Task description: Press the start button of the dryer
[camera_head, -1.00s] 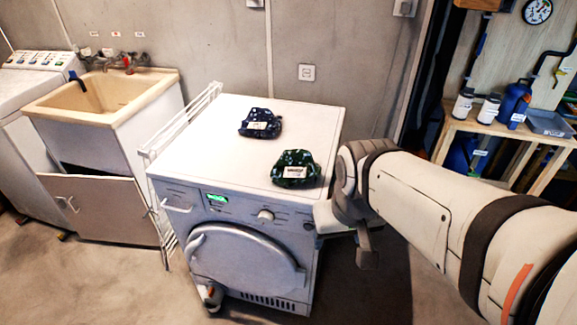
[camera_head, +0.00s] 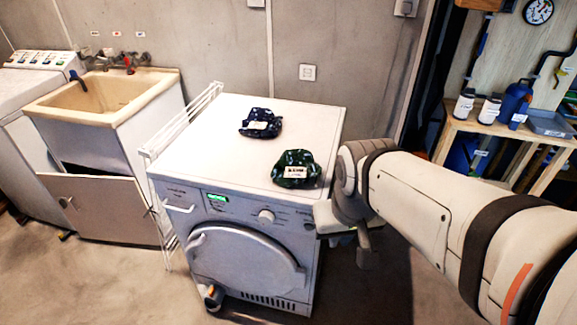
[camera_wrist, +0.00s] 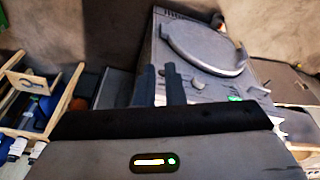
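The dryer (camera_head: 185,235) is a white front-loader with a round door. Its front panel has a green-lit display (camera_head: 217,198), a round knob (camera_head: 265,216) and a small dark spot near the right end (camera_head: 308,226); I cannot tell whether this is the start button. In the wrist view the dryer (camera_wrist: 205,45) appears turned over, with its knob (camera_wrist: 198,83) just right of my fingers and its lit display further right. My gripper (camera_wrist: 160,72) is empty, its two fingers close together with a thin gap. The fingers hide part of the panel.
Two dark patterned, labelled bundles, one blue (camera_head: 261,123) and one green (camera_head: 297,169), lie on the dryer top. A white rack (camera_head: 180,122) stands against its left side. A sink (camera_head: 105,95) is further left. A wooden bench (camera_head: 500,128) with bottles is at right.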

